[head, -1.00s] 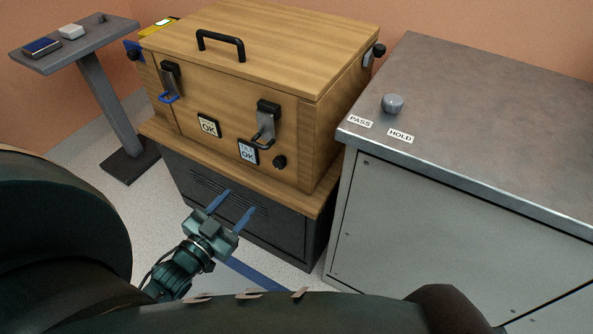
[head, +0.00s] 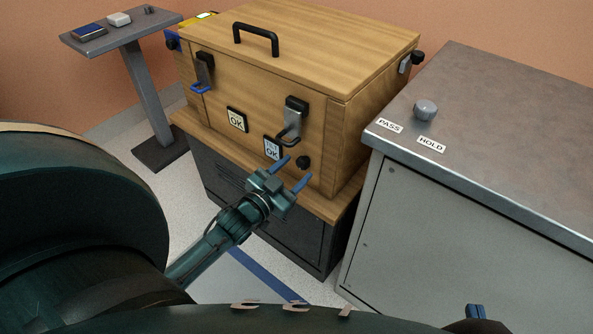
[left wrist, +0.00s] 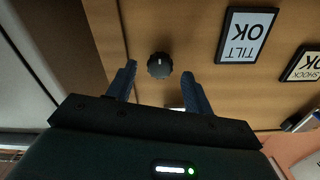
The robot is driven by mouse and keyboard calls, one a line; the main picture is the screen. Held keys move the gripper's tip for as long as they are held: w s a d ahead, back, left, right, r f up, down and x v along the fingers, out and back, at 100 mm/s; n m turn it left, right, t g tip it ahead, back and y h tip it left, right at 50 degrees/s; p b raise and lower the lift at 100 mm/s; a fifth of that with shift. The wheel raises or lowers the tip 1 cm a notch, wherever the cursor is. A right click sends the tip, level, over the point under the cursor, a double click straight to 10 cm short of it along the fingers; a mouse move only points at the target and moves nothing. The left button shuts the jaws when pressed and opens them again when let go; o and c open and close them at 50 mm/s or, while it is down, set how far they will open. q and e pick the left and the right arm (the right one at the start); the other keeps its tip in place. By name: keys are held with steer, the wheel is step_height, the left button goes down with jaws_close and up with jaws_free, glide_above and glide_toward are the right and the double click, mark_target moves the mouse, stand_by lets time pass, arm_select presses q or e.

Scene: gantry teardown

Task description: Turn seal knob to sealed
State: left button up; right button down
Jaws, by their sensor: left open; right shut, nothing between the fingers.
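A black knob (head: 303,162) sits low on the right of the wooden crate's front (head: 240,82). I see no seal lettering beside it. In the left wrist view the knob (left wrist: 160,66) shows a small pale mark at its upper edge and lies between and ahead of the fingertips. My left gripper (head: 293,172) is open, its blue fingers pointing at the crate front around the knob's place, with nothing held. I cannot tell how much gap remains. My right gripper (head: 475,312) shows only its blue fingertips at the bottom edge, shut and empty.
Two latches (head: 294,118) and plates reading OK (head: 237,119) and TILT OK (head: 272,148) are near the knob. A small stand (head: 120,38) is at the left back.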

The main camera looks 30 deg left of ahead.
arm_select(q)
steer(key=shift+w+d, duration=0.1)
steer(key=shift+w, duration=0.7)
steer(key=shift+c, duration=0.4)
steer(key=c, duration=0.9)
